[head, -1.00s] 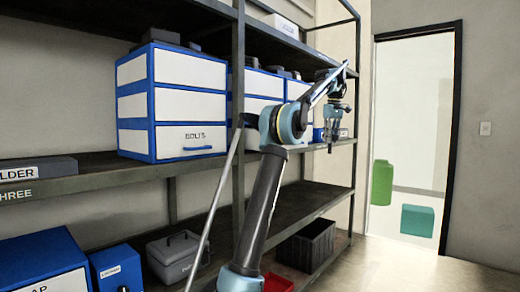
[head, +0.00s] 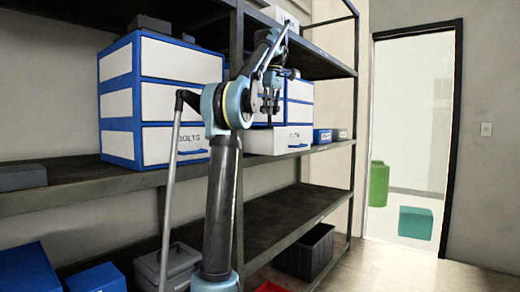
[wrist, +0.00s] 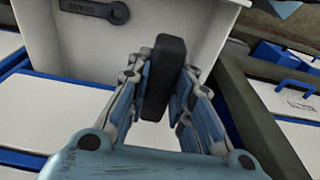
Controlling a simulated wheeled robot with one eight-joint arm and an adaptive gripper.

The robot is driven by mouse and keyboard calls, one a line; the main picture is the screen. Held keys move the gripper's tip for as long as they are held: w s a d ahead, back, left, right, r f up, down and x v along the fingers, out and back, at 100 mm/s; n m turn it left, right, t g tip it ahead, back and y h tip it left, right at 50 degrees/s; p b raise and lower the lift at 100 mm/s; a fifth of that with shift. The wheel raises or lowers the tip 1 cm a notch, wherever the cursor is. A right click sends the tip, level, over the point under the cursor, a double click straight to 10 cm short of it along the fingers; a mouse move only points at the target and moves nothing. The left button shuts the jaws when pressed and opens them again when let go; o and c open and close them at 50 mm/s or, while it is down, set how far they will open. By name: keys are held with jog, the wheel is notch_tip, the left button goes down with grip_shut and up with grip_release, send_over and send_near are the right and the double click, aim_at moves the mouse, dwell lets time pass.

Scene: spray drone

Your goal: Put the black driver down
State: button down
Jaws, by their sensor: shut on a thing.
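The black driver (wrist: 164,78) is a dark, blocky, long shape in the wrist view. My gripper (wrist: 165,95) is shut on it, with one finger on each side, and it stands nearly upright in the picture. In the head view my gripper (head: 269,112) hangs over a pulled-out white drawer (head: 275,141) of a blue-framed cabinet. The wrist view shows the white drawer (wrist: 207,28) around and beneath the driver. I cannot tell whether the driver touches the drawer floor.
A dark grey item (wrist: 93,10) with lettering lies at the drawer's far end. The bolts cabinet (head: 168,95) stands left on the same shelf (head: 100,181). A shelf post (head: 237,70) stands close to my arm. Small blue boxes (head: 322,136) sit to the right.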

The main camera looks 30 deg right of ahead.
aim_at(269, 119)
jog(key=f, duration=0.4)
jog(key=shift+w+a+f, duration=0.2)
jog(key=shift+a+f, duration=0.05)
jog(key=shift+f, duration=2.75)
jog(key=shift+f, duration=0.1)
jog(key=c, duration=1.4)
grip_release()
jog(key=r, duration=0.4)
jog(key=s+r, duration=0.1)
jog(key=r, duration=0.7)
jog(key=shift+s+d+r, duration=0.1)
jog(key=shift+s+d, duration=0.05)
jog(key=shift+d, duration=0.1)
jog(key=shift+s, duration=0.1)
